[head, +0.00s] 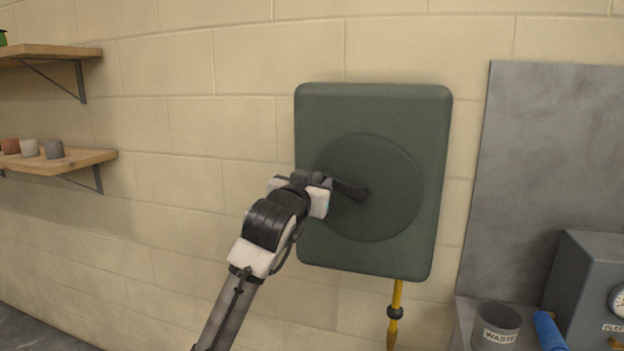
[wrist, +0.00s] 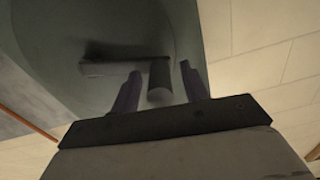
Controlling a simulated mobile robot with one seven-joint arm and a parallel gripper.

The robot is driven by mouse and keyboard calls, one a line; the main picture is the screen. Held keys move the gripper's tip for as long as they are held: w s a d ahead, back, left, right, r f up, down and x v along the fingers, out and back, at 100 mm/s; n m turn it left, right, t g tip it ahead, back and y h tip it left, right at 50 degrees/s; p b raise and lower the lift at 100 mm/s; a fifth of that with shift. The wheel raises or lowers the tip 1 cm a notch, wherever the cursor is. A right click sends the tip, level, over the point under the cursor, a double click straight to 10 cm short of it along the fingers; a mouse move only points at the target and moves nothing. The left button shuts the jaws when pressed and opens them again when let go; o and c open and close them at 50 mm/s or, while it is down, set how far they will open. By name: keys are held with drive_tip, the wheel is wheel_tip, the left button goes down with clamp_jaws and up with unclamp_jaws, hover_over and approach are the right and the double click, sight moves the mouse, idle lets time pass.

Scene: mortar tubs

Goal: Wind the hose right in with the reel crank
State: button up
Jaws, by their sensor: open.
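The green hose reel box (head: 373,104) is fixed to the block wall, with a round disc (head: 395,212) on its front. The dark reel crank (head: 349,188) runs from the disc's centre to the left. The yellow hose (head: 397,295) hangs from the box's lower edge, with a dark collar on it. My gripper (head: 322,184) is at the crank's outer end and hides part of it. In the wrist view my open gripper (wrist: 160,72) has one finger on each side of the crank's knob (wrist: 159,88). I cannot tell whether either finger touches it.
A grey pot marked WASTE (head: 497,325), a blue cylinder (head: 549,331) and a grey box with a gauge (head: 590,280) stand at lower right. A grey panel (head: 548,160) covers the wall there. Wooden shelves (head: 75,159) with small pots are at left. The wall between is clear.

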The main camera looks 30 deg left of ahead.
drive_tip(key=shift+c, duration=0.4)
clamp_jaws()
drive_tip(key=shift+w+d+r+m, duration=0.1)
drive_tip(key=shift+d+r+m, duration=0.2)
drive_tip(key=shift+r+m, duration=0.35)
drive_tip(key=shift+w+d+r+m, duration=0.1)
drive_tip(key=shift+d+r+m, duration=0.15)
drive_tip(key=shift+r+m, duration=0.4)
drive_tip(key=shift+w+d+r+m+b, duration=0.35)
drive_tip(key=shift+d+r+m, duration=0.4)
drive_tip(key=shift+d+m, duration=0.95)
drive_tip(key=shift+w+d+r+m+b, duration=0.35)
drive_tip(key=shift+d+r+m, duration=0.55)
drive_tip(key=shift+m, duration=1.35)
drive_tip(key=shift+w+d+r+m+b, duration=0.3)
drive_tip(key=shift+d+r+m, duration=0.25)
drive_tip(key=shift+d+m, duration=1.2)
drive_tip(key=shift+a+m, duration=0.15)
drive_tip(key=shift+m, duration=0.15)
